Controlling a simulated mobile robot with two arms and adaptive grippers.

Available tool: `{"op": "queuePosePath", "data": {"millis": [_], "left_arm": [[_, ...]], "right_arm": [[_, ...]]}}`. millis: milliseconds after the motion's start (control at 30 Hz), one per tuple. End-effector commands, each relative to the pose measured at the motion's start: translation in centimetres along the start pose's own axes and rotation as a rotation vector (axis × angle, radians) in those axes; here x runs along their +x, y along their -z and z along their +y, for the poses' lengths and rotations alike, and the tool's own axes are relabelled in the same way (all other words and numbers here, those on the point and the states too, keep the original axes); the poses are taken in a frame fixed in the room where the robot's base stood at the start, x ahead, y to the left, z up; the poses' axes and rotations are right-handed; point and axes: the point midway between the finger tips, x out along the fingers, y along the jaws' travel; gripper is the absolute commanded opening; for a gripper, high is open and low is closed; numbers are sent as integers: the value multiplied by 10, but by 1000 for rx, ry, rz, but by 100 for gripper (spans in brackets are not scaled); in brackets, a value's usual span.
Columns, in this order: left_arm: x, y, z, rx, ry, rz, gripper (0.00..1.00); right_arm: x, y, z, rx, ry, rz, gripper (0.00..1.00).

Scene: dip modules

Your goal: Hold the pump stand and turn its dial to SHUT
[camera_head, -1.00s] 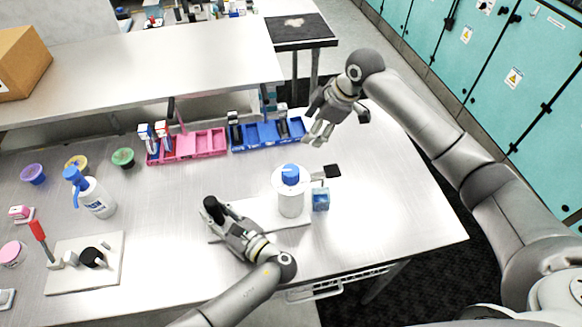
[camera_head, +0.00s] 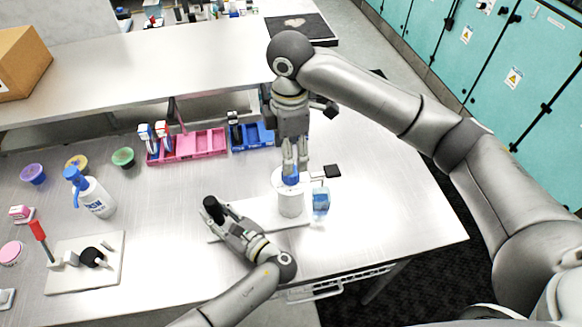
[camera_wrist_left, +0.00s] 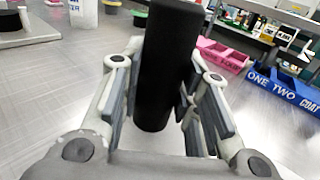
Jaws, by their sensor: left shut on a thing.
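The pump stand has a white base plate (camera_head: 258,206), a white cylinder (camera_head: 291,204) with a blue dial (camera_head: 290,181) on top, and an upright black handle (camera_head: 212,208) at its left. My left gripper (camera_head: 223,219) is shut on the handle; in the left wrist view the black handle (camera_wrist_left: 165,65) stands between its fingers. My right gripper (camera_head: 290,168) points straight down over the dial, its fingertips at the dial's top. The fingers partly hide the dial, so its setting and whether they grip it cannot be told.
A small blue container (camera_head: 321,204) and a black paddle-like part (camera_head: 332,171) are right of the cylinder. Pink (camera_head: 200,148) and blue (camera_head: 262,138) trays lie behind. The table's right side is clear.

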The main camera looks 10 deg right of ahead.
Motion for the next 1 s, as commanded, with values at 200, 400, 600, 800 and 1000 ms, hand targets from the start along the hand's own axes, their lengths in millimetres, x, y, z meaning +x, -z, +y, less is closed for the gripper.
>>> {"op": "queuePosePath", "data": {"millis": [200, 400, 600, 800, 1000], "left_arm": [[0, 0, 0, 0, 1, 0, 0], [0, 0, 0, 0, 1, 0, 0], [0, 0, 0, 0, 1, 0, 0], [0, 0, 0, 0, 1, 0, 0], [0, 0, 0, 0, 1, 0, 0]], "right_arm": [[34, -1, 0, 2, 3, -1, 62], [58, -1, 0, 1, 2, -1, 62], [69, -1, 0, 2, 0, 0, 62], [71, 0, 0, 1, -1, 0, 62], [71, 0, 0, 1, -1, 0, 52]]}}
